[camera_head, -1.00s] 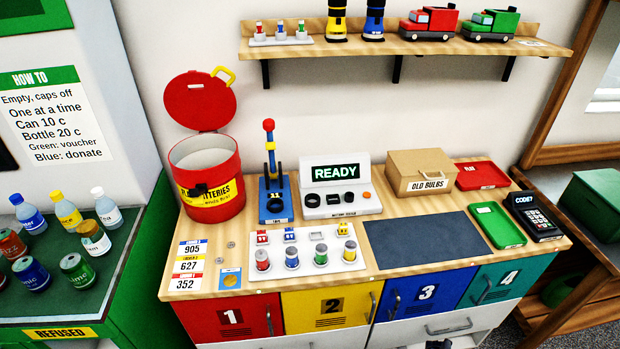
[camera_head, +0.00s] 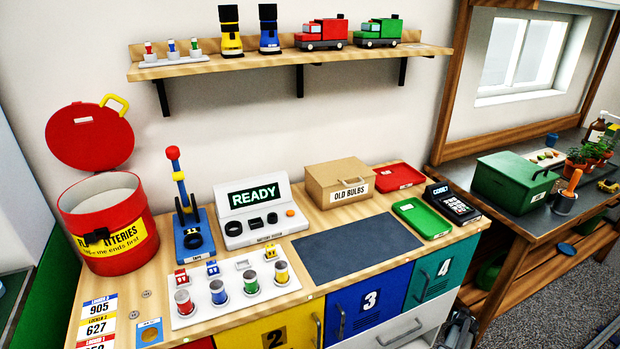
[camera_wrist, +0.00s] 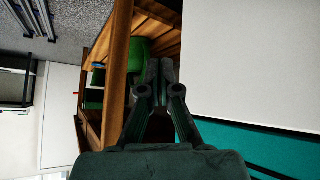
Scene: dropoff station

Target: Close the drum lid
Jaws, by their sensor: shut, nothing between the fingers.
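The red battery drum (camera_head: 118,245) stands at the left end of the wooden counter, with a yellow label on its front and a dark latch. Its round red lid (camera_head: 92,137) is open, standing up behind the drum's mouth, with a yellow handle (camera_head: 115,102) at its upper right. The drum's light inner wall shows. My gripper (camera_wrist: 160,62) shows in the wrist view, shut and empty, away from the drum, near a teal panel (camera_wrist: 270,150) and a wooden bench.
On the counter right of the drum are a blue press (camera_head: 192,235), a READY tester (camera_head: 255,215), a tray of batteries (camera_head: 235,288) and an OLD BULBS box (camera_head: 340,182). A wall shelf (camera_head: 200,68) hangs above. The dark mat (camera_head: 355,246) is clear.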

